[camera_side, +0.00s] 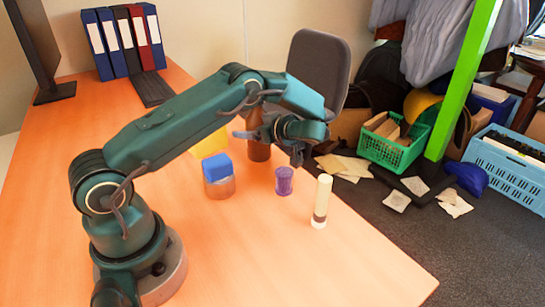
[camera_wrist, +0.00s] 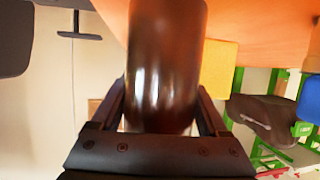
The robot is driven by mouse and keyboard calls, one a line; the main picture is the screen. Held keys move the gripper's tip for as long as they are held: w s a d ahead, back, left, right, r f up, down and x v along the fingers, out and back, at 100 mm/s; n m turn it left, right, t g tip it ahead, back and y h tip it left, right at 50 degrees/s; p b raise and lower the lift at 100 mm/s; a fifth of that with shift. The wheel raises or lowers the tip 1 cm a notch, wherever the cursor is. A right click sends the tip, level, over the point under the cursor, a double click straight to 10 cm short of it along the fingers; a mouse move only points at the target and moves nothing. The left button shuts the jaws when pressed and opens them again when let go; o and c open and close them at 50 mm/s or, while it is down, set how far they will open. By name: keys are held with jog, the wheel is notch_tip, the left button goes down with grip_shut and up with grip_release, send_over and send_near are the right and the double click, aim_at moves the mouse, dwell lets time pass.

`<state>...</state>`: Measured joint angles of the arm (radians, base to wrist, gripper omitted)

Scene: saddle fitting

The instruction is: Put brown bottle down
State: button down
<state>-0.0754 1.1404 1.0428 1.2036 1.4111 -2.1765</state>
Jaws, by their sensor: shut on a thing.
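The brown bottle (camera_side: 259,152) is upright in the side view, partly hidden behind my arm. My gripper (camera_side: 252,134) reaches in from the right and is shut around the bottle's middle. In the wrist view the glossy bottle (camera_wrist: 165,60) fills the space between the two dark fingers of my gripper (camera_wrist: 160,105). The bottle's base is close to the table, but I cannot tell whether it touches.
On the orange table (camera_side: 330,270), a blue block (camera_side: 216,167) sits on a brownish round piece (camera_side: 220,188). A yellow block (camera_side: 211,144) is behind it. A purple cup (camera_side: 284,181) and a cream cylinder (camera_side: 322,200) stand to the right. The front table area is clear.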

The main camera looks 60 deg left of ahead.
jog(key=shift+f, duration=0.1)
grip_release()
jog(key=shift+w+d+r, duration=0.1)
jog(key=shift+d+r, duration=0.15)
jog(key=shift+d, duration=0.1)
jog(key=v, duration=1.1)
jog(key=s+d+r+m+t+h, duration=0.3)
jog(key=s+d+r+m+h, duration=0.35)
jog(key=s+m, duration=0.35)
jog(key=s+d+m+t+h, duration=0.4)
jog(key=s+d+m+h, duration=0.3)
jog(key=s+m, duration=0.2)
jog(key=shift+s+d+r+m+t, duration=0.2)
jog(key=shift+s+d+m+t, duration=0.1)
jog(key=shift+d+m+t, duration=0.1)
